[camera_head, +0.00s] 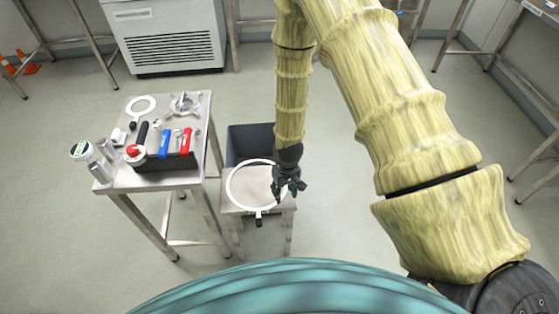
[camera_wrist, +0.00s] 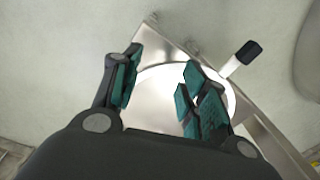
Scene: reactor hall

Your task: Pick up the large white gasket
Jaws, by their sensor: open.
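The large white gasket (camera_head: 229,185) is a thin ring with a short tab ending in a black grip (camera_head: 259,221). It lies on a small low metal stool (camera_head: 232,207). My gripper (camera_head: 287,193) is over the ring's right side, pointing down. In the wrist view my gripper (camera_wrist: 160,68) is open, its teal-padded fingers apart with nothing clamped. There the ring's white rim (camera_wrist: 233,101) shows beyond the right finger, and the black grip (camera_wrist: 248,52) sticks out at upper right. My fingers hide part of the rim. I cannot tell whether they touch it.
A taller metal table (camera_head: 122,181) stands left of the stool, holding a smaller white ring (camera_head: 141,98), canisters and a dark box with red and blue tools. A dark grey bin (camera_head: 246,132) stands behind the stool. Floor to the right is clear.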

